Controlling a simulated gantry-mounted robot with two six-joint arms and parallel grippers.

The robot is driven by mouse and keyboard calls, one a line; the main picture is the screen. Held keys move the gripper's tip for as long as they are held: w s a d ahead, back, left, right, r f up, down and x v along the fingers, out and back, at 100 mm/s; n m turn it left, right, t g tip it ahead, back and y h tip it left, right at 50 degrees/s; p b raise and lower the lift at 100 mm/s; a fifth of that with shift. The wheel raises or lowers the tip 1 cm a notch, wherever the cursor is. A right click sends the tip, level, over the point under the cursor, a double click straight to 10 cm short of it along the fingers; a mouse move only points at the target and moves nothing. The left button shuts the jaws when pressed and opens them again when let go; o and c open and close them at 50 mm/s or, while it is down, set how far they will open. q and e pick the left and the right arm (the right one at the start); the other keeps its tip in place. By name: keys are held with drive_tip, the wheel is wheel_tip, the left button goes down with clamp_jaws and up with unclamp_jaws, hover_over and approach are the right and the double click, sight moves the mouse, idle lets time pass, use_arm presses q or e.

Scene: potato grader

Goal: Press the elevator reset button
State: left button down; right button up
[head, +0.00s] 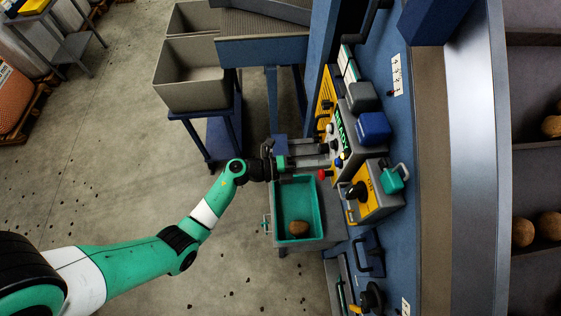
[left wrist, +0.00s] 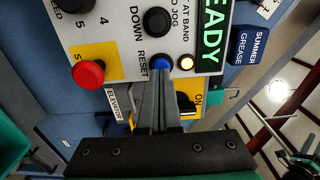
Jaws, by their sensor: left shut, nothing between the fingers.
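A blue button (left wrist: 161,63) marked RESET sits on the grey control panel (left wrist: 135,65) in the left wrist view. My left gripper (left wrist: 160,78) is shut and empty, its fingertips at the button's lower edge. They hide part of it, and I cannot tell whether they touch it. In the head view the left gripper (head: 328,156) points right at the panel's face. A tag reading ELEVATOR (left wrist: 119,103) shows beyond the fingers, partly hidden. My right gripper is not in view.
A teal tray (head: 283,208) with a potato (head: 298,229) stands below the gripper.

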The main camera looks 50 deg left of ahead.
use_arm(q)
drive_tip(key=p+v, duration=0.1)
drive_tip(key=v, duration=1.1)
drive_tip(key=shift+w+a, duration=0.1)
